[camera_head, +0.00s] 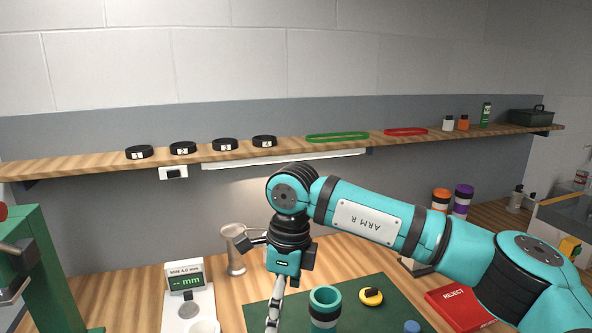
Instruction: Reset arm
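My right arm, marked "ARM R", comes in from the right and bends down over the bench. My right gripper (283,262) hangs above the green mat (390,318), left of a teal tube (325,304). A narrow grey jointed piece (273,304) extends below it. I cannot tell whether that piece is a finger or something held, or whether the gripper is open. My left gripper is not in view.
A gauge reading "mm" (186,282), a metal cup-like object (234,250) and a green machine (45,270) stand left. A yellow tape measure (371,296) and red REJECT tray (458,308) lie right. The wall shelf (80,165) holds black rings and green and red loops.

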